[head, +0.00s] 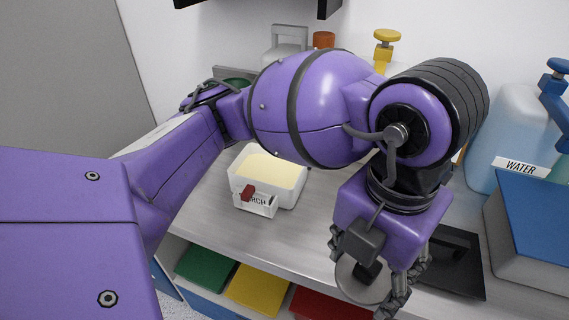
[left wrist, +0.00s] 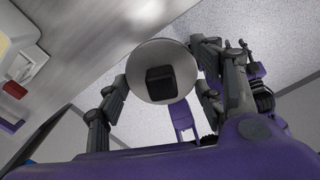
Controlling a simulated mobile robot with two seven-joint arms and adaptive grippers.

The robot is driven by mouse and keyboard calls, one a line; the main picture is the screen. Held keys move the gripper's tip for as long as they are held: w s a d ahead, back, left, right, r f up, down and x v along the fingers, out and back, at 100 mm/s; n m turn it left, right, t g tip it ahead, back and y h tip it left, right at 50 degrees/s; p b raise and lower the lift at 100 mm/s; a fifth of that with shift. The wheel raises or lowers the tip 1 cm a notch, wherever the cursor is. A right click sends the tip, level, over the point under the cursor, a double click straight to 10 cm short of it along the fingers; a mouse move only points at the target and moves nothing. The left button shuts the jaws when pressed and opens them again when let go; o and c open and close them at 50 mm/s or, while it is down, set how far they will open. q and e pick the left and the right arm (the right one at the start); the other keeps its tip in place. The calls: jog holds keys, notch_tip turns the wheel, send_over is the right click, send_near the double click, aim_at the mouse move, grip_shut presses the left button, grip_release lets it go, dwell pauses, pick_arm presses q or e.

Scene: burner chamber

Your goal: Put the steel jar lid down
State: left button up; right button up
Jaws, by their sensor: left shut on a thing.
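The steel jar lid (head: 348,282) is a round grey disc with a black knob. My left gripper (head: 370,272) points down and is shut on it, at the front edge of the counter. In the left wrist view the lid (left wrist: 160,96) sits between the two fingers of the left gripper (left wrist: 160,76), with its black knob facing the camera. The lid appears held in the air, with floor showing behind part of it. Its far side is partly hidden by the gripper in the head view. What looks like my right gripper (left wrist: 238,50) shows small and dark at the right of the wrist view; its jaws are unclear.
A white container with pale yellow contents (head: 240,186) stands on the grey counter (head: 285,232). A black plate (head: 462,270) lies right of the gripper. A blue-topped box (head: 530,225) and a water jug (head: 505,125) stand at right. Green, yellow and red panels (head: 258,288) lie below the counter's edge.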

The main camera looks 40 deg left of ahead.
pick_arm(q)
jog(key=w+a+f, duration=0.3)
jog(key=w+f, duration=0.1)
jog(key=w+a+f, duration=0.2)
jog(key=f, duration=0.1)
jog(key=shift+w+a+b, duration=0.3)
jog(key=shift+b, duration=0.05)
jog(key=shift+w+a+f, duration=0.1)
jog(key=shift+f, duration=0.2)
jog(key=shift+w+a+f, duration=0.1)
jog(key=shift+w+f, duration=0.1)
jog(key=shift+f, duration=1.4)
jog(key=shift+f, duration=0.15)
jog(key=o, duration=1)
jog(key=shift+o, duration=0.2)
